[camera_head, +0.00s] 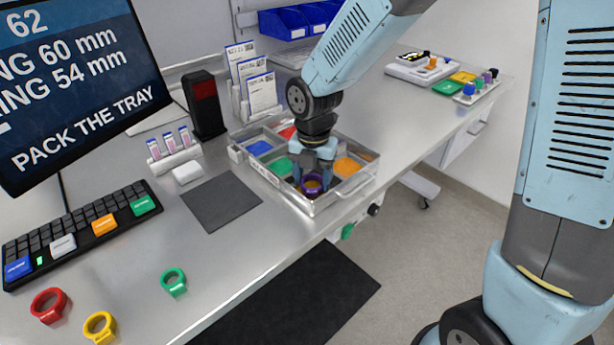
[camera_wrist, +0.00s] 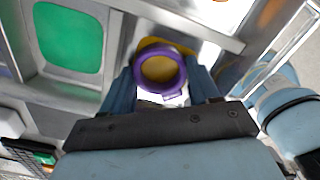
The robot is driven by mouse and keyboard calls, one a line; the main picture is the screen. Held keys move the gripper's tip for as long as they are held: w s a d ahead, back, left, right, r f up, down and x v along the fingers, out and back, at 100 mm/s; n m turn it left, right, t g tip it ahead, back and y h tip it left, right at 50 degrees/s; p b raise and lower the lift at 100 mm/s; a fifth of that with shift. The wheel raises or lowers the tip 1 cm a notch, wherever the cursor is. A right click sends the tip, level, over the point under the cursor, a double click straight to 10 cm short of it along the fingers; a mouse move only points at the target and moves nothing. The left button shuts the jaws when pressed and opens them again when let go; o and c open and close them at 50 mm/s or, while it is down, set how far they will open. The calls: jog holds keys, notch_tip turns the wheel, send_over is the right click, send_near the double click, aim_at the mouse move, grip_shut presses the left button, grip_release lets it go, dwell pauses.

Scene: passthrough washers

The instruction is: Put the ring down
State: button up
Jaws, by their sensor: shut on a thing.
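A purple ring (camera_wrist: 163,70) sits between the two fingers of my gripper (camera_wrist: 162,88) in the wrist view. In the head view my gripper (camera_head: 317,178) points down into the front part of a metal tray (camera_head: 328,203), shut on the purple ring (camera_head: 312,184). Yellow shows through and behind the ring in the wrist view. The tray has compartments with coloured floors; a green one (camera_wrist: 68,38) lies left of the ring. I cannot tell whether the ring touches the compartment floor.
Red (camera_head: 50,305), yellow (camera_head: 100,327) and green (camera_head: 173,281) rings lie on the bench at the front left. A dark mat (camera_head: 221,202) lies left of the tray. A black scanner-like box (camera_head: 204,105) and card holders (camera_head: 250,85) stand behind it. The tray is near the bench edge.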

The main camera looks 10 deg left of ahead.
jog(key=shift+f, duration=0.1)
jog(key=o, duration=0.7)
jog(key=shift+o, duration=0.2)
